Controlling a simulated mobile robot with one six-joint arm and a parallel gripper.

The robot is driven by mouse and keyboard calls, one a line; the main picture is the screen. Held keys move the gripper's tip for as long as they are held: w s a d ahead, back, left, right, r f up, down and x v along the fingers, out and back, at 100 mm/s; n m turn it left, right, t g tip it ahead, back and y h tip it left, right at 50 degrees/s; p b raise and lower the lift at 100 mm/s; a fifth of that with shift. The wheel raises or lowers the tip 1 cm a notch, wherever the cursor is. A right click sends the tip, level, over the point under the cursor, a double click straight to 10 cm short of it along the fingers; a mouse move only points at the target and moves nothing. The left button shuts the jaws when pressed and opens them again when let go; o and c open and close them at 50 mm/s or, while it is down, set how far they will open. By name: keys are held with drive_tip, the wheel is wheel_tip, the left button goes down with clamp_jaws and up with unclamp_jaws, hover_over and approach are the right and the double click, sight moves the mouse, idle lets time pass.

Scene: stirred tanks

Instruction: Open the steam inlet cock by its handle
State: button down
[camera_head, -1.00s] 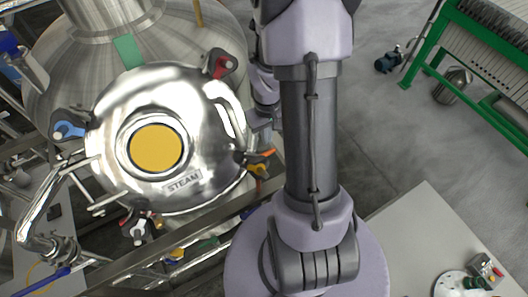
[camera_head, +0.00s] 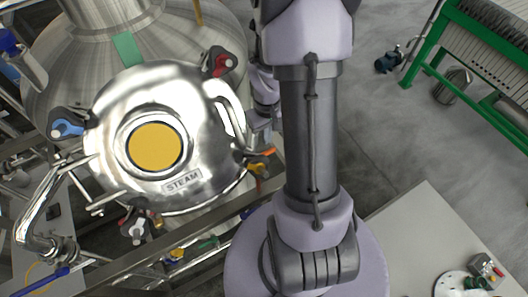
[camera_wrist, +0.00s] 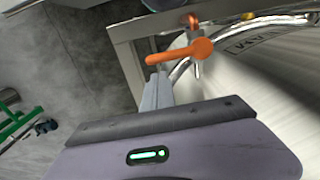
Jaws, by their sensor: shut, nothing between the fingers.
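The steam inlet cock shows in the wrist view as an orange lever handle (camera_wrist: 182,52) with a round hub at its right end, beside a curved steel pipe. In the head view a small orange part (camera_head: 266,153) shows at the right edge of the steel vessel (camera_head: 205,100) marked STEAM. My gripper (camera_wrist: 157,80) is shut and empty, with its fingertips just below the handle in the wrist view. I cannot tell whether they touch it. In the head view my gripper (camera_head: 254,146) is small and partly hidden against the vessel's right side.
The vessel carries a red knob (camera_head: 218,62) and a blue knob (camera_head: 66,128). A steel frame rail (camera_head: 215,217) runs below it. A green-framed machine (camera_head: 470,60) stands at the upper right and a pale table (camera_head: 415,235) at the lower right. Grey floor (camera_head: 370,130) lies clear between them.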

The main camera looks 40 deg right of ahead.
wheel_tip(320, 180, down, 3)
drive_tip(key=b, duration=0.3)
drive_tip(key=shift+f, duration=0.15)
drive_tip(key=shift+s+a+b, duration=0.15)
drive_tip(key=shift+s+a, duration=0.05)
drive_tip(key=shift+s, duration=0.7)
drive_tip(key=shift+s+a+b, duration=0.15)
drive_tip(key=shift+s+a, duration=0.05)
drive_tip(key=shift+s, duration=0.7)
drive_tip(key=shift+w, duration=0.15)
drive_tip(key=shift+w+d, duration=0.1)
drive_tip(key=shift+w, duration=0.15)
drive_tip(key=shift+r+p, duration=2.65)
drive_tip(key=shift+r, duration=0.9)
